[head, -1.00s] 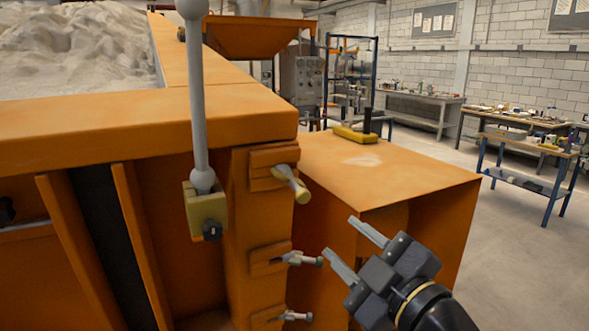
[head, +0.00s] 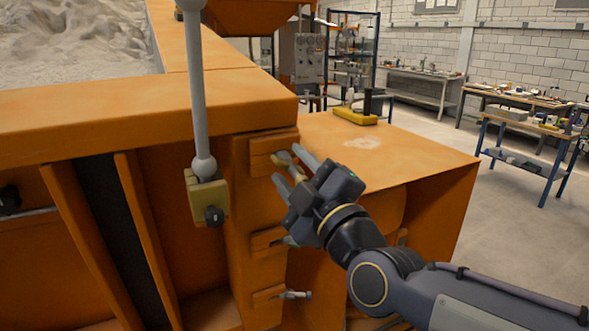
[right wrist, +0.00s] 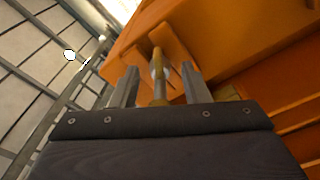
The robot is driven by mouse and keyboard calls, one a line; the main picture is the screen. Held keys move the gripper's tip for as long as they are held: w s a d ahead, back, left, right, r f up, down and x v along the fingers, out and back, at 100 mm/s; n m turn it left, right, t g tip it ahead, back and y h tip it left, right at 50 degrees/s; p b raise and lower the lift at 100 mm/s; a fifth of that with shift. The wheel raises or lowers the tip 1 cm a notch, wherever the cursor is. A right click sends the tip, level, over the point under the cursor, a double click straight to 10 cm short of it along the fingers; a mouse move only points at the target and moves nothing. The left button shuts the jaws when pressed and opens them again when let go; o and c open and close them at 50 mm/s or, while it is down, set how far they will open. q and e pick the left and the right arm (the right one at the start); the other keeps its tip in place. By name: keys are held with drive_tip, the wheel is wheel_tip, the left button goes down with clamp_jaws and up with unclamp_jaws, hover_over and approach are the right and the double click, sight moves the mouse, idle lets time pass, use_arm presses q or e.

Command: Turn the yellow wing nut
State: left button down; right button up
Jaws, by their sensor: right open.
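The yellow wing nut (head: 285,158) is the top one in a column of fasteners on the orange sandbed's corner post. My right gripper (head: 291,170) is open, with its fingers pointing at the nut and partly hiding it. In the right wrist view the wing nut (right wrist: 159,78) stands upright between the two open fingers (right wrist: 158,86), with a gap visible on either side. My left gripper is in neither view.
Two grey wing nuts sit lower on the post, the middle one (head: 288,241) and the bottom one (head: 292,295). A grey rod with a yellow block (head: 208,198) stands to the left. An orange box (head: 400,150) is behind my right arm.

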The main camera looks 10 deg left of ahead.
clamp_jaws()
